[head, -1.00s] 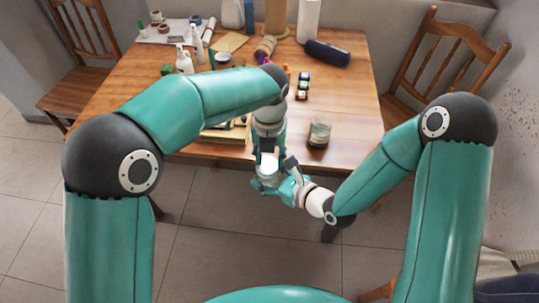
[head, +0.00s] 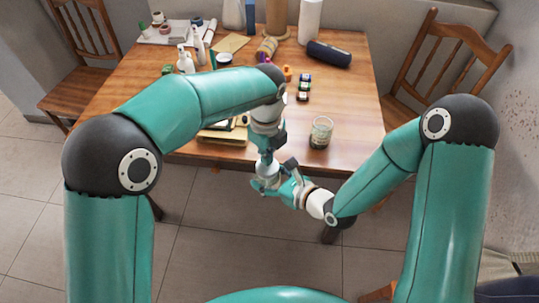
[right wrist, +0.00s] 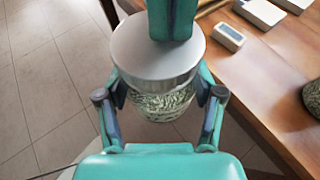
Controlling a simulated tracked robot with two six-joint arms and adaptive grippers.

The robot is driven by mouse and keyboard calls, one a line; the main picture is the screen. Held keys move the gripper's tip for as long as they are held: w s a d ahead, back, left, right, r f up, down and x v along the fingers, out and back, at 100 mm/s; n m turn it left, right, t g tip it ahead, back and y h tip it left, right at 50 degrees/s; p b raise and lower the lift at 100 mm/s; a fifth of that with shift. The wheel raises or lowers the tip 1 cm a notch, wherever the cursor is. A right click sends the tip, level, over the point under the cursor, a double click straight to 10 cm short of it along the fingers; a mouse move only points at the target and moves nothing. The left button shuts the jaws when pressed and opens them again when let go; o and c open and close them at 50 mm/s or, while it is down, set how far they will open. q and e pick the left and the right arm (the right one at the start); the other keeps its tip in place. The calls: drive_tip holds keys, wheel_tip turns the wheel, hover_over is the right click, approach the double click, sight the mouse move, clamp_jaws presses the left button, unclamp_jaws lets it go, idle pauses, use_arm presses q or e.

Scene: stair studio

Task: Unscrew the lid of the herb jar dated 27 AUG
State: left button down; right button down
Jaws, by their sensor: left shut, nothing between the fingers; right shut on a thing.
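My right gripper (right wrist: 162,101) is shut around a clear glass jar (right wrist: 162,107) filled with green-grey herbs, held in the air just off the table's front edge. A pale grey, flat, round lid (right wrist: 135,55) sits on this jar. No date label can be read. My left gripper (head: 266,166) is shut and empty; in the right wrist view its closed fingers (right wrist: 172,32) reach over the lid's top from above. I cannot tell if they touch it.
Another glass jar (head: 320,133) with dark contents stands on the wooden table (head: 350,100) near its front right edge. A shallow tray (head: 222,139) lies behind the left arm.

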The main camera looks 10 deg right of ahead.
use_arm(q)
drive_tip(key=n, duration=0.7)
drive_tip(key=shift+s+a+f, duration=0.25)
drive_tip(key=shift+a+f, duration=0.05)
drive_tip(key=shift+a, duration=0.1)
drive_tip(key=n, duration=0.4)
drive_tip(key=shift+s+a, duration=0.15)
drive_tip(key=n, duration=0.6)
drive_tip(key=shift+s+a+n, duration=0.1)
drive_tip(key=shift+s+n, duration=0.15)
drive_tip(key=shift+n, duration=0.15)
drive_tip(key=n, duration=0.6)
drive_tip(key=shift+s+r, duration=0.1)
drive_tip(key=shift+s, duration=0.2)
drive_tip(key=n, duration=0.4)
drive_tip(key=shift+s+d+n, duration=0.15)
drive_tip(key=shift+d+n, duration=0.05)
drive_tip(key=shift+n, duration=0.2)
drive_tip(key=n, duration=0.4)
drive_tip(key=shift+d, duration=0.15)
drive_tip(key=n, duration=0.6)
drive_tip(key=shift+d+n, duration=0.3)
drive_tip(key=n, duration=0.4)
drive_tip(key=shift+d, duration=0.1)
